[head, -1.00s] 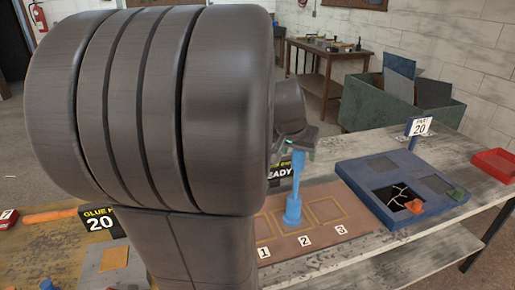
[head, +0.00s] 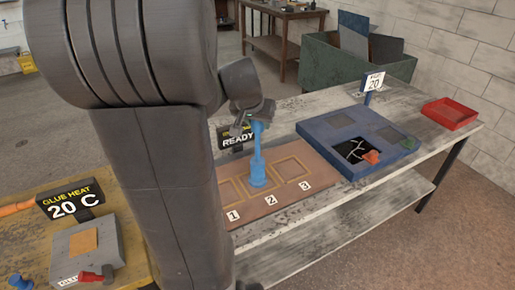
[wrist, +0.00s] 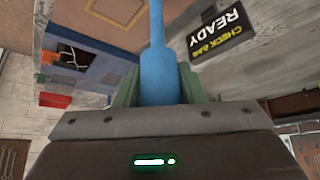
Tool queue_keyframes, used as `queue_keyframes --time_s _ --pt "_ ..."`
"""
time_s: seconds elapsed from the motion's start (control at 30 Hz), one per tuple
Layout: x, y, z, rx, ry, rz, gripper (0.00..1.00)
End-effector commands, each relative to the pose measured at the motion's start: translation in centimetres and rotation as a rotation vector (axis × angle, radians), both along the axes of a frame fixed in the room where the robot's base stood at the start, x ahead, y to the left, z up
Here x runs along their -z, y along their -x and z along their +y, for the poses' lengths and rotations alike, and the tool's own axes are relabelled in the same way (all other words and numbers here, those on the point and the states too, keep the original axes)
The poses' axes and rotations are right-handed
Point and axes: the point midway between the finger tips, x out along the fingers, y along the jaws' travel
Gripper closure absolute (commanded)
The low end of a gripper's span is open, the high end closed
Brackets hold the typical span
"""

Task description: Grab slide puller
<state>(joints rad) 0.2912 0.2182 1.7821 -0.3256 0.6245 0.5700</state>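A blue puller-like tool (head: 257,160) with a slim shaft and a wider round base is upright over the middle square, number 2, of the brown board (head: 318,196). I cannot tell whether its base touches the board. My gripper (head: 254,117) is at its top end, pointing down. In the wrist view the blue tool (wrist: 160,70) runs between the green fingers of my gripper (wrist: 158,88), which press close on both its sides. My arm hides part of the bench to the left.
A black READY sign (head: 236,137) stands just behind the tool. A glue heat sign (head: 70,200) and grey block (head: 86,245) are at left.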

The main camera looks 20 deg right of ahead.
Motion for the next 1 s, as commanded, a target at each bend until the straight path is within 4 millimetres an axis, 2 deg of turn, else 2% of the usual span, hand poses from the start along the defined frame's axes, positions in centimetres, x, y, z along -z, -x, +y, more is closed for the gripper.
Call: queue_keyframes --time_s 0.03,0.17,1.0 --pt "-0.01 0.00 0.00 0.000 0.000 0.000 0.74" --pt "-0.02 0.00 0.01 0.000 0.000 0.000 0.99" --pt "-0.07 -0.01 0.02 0.000 0.001 -0.001 1.00"
